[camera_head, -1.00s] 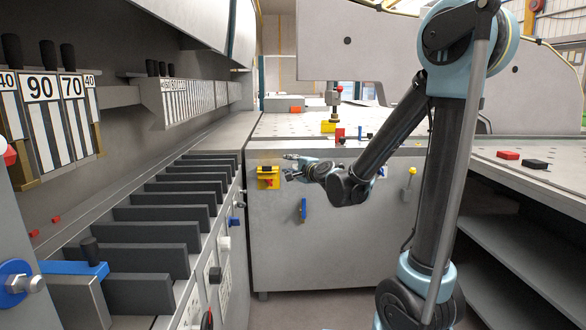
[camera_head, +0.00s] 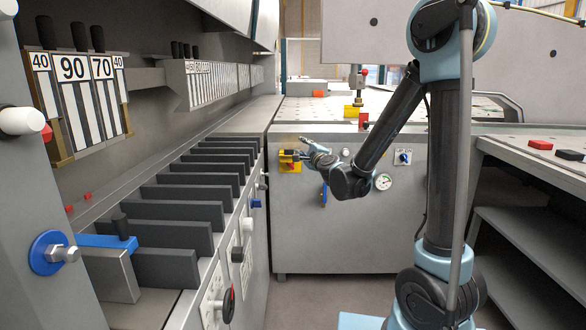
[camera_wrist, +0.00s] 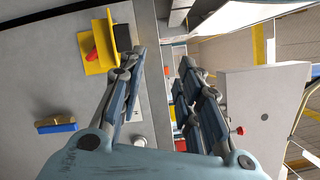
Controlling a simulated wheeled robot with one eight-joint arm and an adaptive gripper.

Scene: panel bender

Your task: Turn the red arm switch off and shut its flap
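The red arm switch (camera_wrist: 92,54) sits on a yellow mount on the grey front panel, at upper left in the wrist view. Its yellow flap (camera_wrist: 110,38) stands out from the panel and looks open, with a black part (camera_wrist: 123,38) beside it. In the head view the yellow switch box (camera_head: 290,167) is at the panel's upper left, partly behind my gripper. My gripper (camera_head: 304,148) is at the box's right side. In the wrist view my gripper (camera_wrist: 163,62) has its fingers spread and nothing between them. The left finger is close to the flap; contact cannot be told.
A blue-and-yellow handle (camera_wrist: 56,124) is on the same panel. A gauge (camera_head: 383,182) and a blue rotary switch (camera_head: 403,157) are right of my forearm. A row of dark plates (camera_head: 180,212) lines the left machine. Shelving (camera_head: 530,235) stands at right; floor shows between.

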